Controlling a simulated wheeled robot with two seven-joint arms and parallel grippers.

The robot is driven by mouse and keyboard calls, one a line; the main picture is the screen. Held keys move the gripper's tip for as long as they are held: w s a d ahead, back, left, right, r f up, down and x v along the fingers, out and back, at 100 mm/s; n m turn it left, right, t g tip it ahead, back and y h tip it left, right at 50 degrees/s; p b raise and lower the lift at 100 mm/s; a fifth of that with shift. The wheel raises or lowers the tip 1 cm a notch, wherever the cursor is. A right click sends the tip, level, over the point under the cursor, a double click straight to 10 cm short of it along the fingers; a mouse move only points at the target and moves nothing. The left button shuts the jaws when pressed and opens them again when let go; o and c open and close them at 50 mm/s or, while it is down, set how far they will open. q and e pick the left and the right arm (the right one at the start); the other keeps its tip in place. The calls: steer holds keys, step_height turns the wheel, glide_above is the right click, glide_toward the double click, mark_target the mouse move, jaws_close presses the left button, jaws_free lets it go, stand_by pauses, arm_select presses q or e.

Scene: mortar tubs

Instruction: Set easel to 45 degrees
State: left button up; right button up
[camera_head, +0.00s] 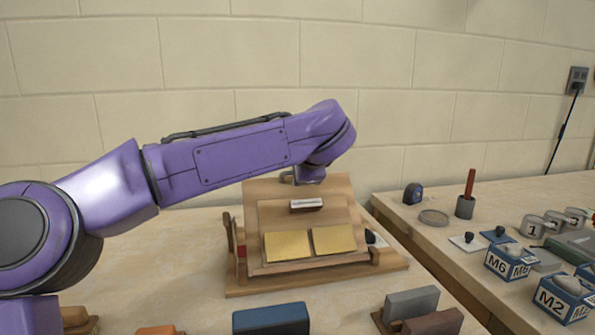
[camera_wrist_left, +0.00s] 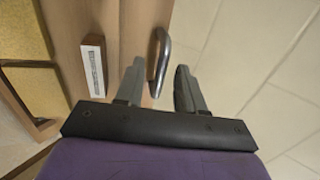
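The wooden easel (camera_head: 333,190) stands on the bench in the head view, its board leaning back, with two yellow sheets (camera_head: 288,246) on its front and a small white-faced block (camera_head: 306,204) near the top. I cannot read its angle. My left arm reaches over to the board's top edge; its gripper is mostly hidden there. In the left wrist view my left gripper (camera_wrist_left: 160,70) is open. A curved metal handle (camera_wrist_left: 163,45) on the board's edge shows between its two fingers, with gaps at both sides. My right gripper is not in view.
A right-hand bench holds a tape measure (camera_head: 413,193), a cup with a red stick (camera_head: 465,205), a round dish (camera_head: 434,217) and blue M6 (camera_head: 507,262) and M2 (camera_head: 563,298) boxes. Blue (camera_head: 271,319) and grey (camera_head: 411,303) blocks stand in front of the easel. A wall is behind.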

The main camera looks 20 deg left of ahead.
arm_select(q)
steer(key=v, duration=1)
steer(key=shift+s+b, duration=0.2)
steer(key=shift+b, duration=0.15)
steer(key=shift+d, duration=0.1)
